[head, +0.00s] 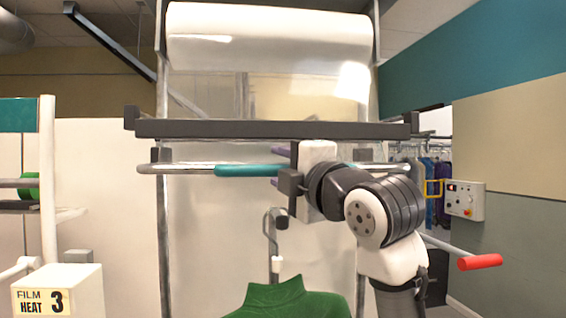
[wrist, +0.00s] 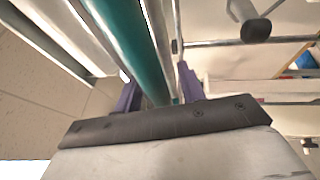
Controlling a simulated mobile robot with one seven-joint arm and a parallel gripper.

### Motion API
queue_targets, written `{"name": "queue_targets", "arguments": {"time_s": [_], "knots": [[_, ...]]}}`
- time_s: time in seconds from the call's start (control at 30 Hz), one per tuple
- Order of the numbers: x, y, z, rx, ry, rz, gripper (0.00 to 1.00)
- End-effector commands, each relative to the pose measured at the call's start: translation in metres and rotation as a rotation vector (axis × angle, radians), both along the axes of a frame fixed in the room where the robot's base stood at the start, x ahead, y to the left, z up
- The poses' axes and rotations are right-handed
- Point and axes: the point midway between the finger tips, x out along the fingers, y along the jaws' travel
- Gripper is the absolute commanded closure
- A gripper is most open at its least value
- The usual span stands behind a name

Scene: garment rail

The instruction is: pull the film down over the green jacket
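The clear film hangs from a large roll (head: 270,38) at the top and falls as a see-through sheet (head: 205,225) behind the bars. A chrome pull bar with a teal grip (head: 245,170) crosses in front of it. My gripper (head: 280,168) is at the right part of the teal grip, with one purple finger above and one below it, and gaps showing. In the wrist view, the teal grip (wrist: 140,40) runs between the purple fingers (wrist: 158,90), which look open. The green jacket (head: 290,300) hangs below on a hanger (head: 272,240); its lower part is out of frame.
A dark crossbar (head: 270,129) spans just above the pull bar. A white box marked FILM HEAT 3 (head: 58,290) is at lower left. A control box (head: 465,200) and a red-ended lever (head: 480,262) are at right. More garments hang behind at right.

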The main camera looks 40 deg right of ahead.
Motion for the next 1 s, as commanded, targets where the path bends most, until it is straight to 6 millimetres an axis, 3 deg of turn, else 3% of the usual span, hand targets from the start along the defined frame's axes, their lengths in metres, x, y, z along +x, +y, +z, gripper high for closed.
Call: {"name": "queue_targets", "arguments": {"time_s": [0.2, 0.5, 0.77, 0.87, 1.0], "knots": [[0.000, 0.000, 0.000, 0.000, 0.000, 0.000, 0.60], [0.000, 0.000, 0.001, -0.001, -0.003, 0.000, 1.00], [-0.001, 0.001, 0.001, -0.003, -0.009, -0.001, 1.00], [0.000, 0.001, -0.007, -0.004, -0.009, -0.001, 1.00], [0.002, 0.001, -0.032, -0.003, -0.006, 0.001, 1.00]]}}
